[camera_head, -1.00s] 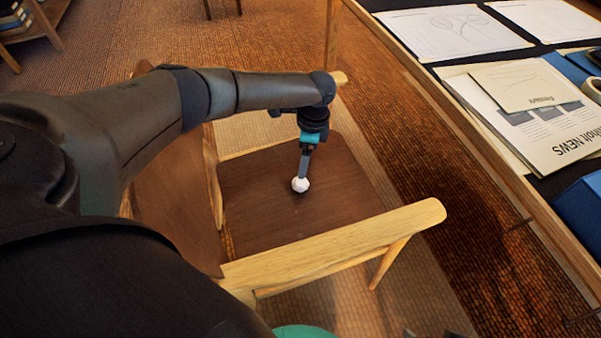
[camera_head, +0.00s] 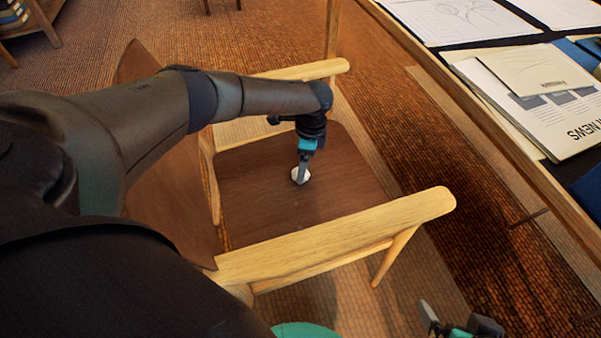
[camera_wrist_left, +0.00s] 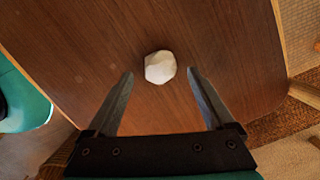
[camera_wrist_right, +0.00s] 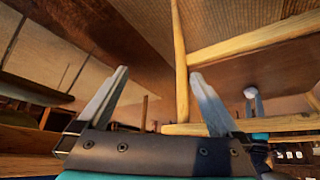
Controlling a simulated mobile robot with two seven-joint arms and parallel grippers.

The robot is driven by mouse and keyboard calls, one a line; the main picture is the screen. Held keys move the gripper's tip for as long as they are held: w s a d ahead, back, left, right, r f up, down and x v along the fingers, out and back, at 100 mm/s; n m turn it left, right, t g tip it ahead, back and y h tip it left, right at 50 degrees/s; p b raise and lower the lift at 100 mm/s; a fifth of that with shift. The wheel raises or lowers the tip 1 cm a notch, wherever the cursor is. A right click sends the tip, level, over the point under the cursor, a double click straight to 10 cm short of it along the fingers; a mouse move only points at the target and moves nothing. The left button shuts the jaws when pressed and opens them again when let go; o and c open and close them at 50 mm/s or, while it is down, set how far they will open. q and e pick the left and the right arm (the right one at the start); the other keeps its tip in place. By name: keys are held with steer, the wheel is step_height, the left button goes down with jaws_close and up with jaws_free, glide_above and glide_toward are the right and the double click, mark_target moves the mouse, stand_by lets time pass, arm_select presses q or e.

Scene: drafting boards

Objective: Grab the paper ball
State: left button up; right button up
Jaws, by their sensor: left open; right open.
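The white crumpled paper ball (camera_head: 301,175) lies on the dark brown seat of a wooden chair (camera_head: 255,207). My left gripper (camera_head: 300,176) points down at it and partly hides it in the head view. In the left wrist view, the paper ball (camera_wrist_left: 159,67) sits between and slightly beyond the tips of the open left gripper (camera_wrist_left: 160,74), with a gap on each side. My right gripper (camera_head: 428,308) shows at the bottom edge of the head view, away from the ball. In its own wrist view the right gripper (camera_wrist_right: 158,75) is open and empty.
The chair's light wooden armrests (camera_head: 340,235) flank the seat, and its backrest (camera_head: 170,205) stands on the left. A table edge (camera_head: 470,110) with papers and a newspaper (camera_head: 560,115) runs along the right. Brown carpet (camera_head: 480,240) lies between.

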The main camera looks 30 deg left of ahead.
arm_select(q)
steer(key=shift+f+b, duration=0.55)
steer(key=shift+f, duration=0.2)
steer(key=shift+f+b, duration=0.4)
steer(key=shift+f, duration=0.15)
steer(key=shift+a+f, duration=0.1)
steer(key=shift+f, duration=0.2)
arm_select(e)
steer(key=w+a+t+y, duration=0.2)
steer(key=w+a+t, duration=0.1)
steer(key=a+t, duration=0.1)
steer(key=shift+w+a+y, duration=0.25)
steer(key=shift+a+y, duration=0.05)
steer(key=shift+a, duration=0.3)
arm_select(q)
jaws_close()
